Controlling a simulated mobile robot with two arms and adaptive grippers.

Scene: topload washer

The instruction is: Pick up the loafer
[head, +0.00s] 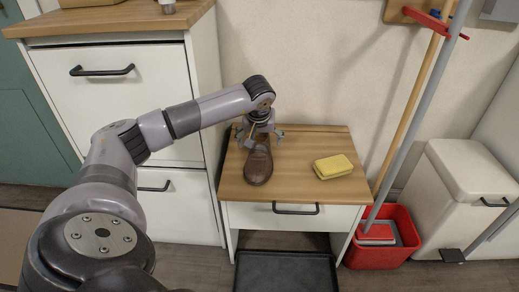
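The brown loafer (258,168) lies on the wooden top of a small cabinet (307,188), with its toe pointing toward me. My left gripper (260,136) is over the rear part of the loafer, pointing down. Its fingers are spread, one on each side of the shoe. I cannot tell whether they touch it. The gripper hides the heel end of the loafer. My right gripper is not in the picture.
A yellow sponge (333,166) lies to the right of the loafer. A red bucket (383,238) with mop and broom handles stands right of the cabinet. A taller white drawer unit (120,125) stands to the left. A white pedal bin (462,190) is at the far right.

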